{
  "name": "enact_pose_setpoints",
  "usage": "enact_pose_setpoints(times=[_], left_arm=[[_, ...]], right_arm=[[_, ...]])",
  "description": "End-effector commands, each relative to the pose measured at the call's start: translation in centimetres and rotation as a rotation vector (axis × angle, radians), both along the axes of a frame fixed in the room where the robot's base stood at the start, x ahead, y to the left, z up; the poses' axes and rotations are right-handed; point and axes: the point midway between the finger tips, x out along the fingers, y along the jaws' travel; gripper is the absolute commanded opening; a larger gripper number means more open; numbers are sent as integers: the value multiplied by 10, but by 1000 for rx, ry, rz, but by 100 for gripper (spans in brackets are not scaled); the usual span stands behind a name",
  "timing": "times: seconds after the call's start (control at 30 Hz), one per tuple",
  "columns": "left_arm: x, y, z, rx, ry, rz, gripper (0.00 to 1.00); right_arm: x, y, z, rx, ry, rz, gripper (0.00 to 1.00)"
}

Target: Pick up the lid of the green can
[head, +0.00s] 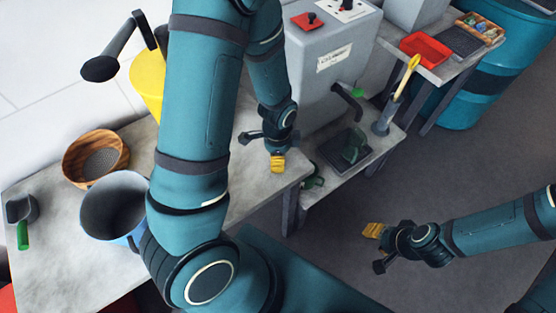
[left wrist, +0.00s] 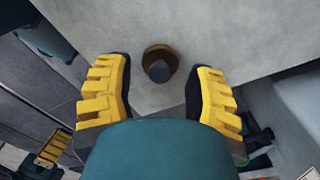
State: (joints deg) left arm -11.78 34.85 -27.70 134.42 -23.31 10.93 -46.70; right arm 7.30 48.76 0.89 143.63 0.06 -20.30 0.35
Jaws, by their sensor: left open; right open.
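My left gripper (head: 263,150) is open and empty above the table's right part. In the left wrist view a small round brown thing (left wrist: 160,62) with a dark raised middle stands on the table, between and just beyond the open yellow fingers. I cannot tell whether it is the lid; my left arm hides that spot in the head view. No green can is plain to see. A dark green item (head: 355,146) is on the low shelf, and another (head: 315,178) is at the shelf's near edge. My right gripper (head: 377,248) is open and empty above the floor.
On the grey table (head: 62,262) are a wooden bowl (head: 96,157), a blue-grey bucket (head: 114,205) and a dark cup with a green handle (head: 22,220). A grey machine (head: 330,72) stands behind. A red tray (head: 426,49) is on the far table. Floor at right is clear.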

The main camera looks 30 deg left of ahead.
Motion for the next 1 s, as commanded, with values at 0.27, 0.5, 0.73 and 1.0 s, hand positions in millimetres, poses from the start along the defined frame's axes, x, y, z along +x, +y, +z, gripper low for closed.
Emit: enact_pose_setpoints(times=[0.27, 0.5, 0.73, 1.0], left_arm=[[0, 0, -8, 0, -1, 0, 54], [0, 0, -8, 0, -1, 0, 4], [0, 0, -8, 0, -1, 0, 0], [1, 0, -1, -1, -4, 1, 0]], right_arm=[[-1, 0, -2, 0, 2, 2, 39], [-1, 0, -2, 0, 2, 2, 39], [-1, 0, -2, 0, 2, 1, 39], [0, 0, 0, 0, 1, 0, 39]])
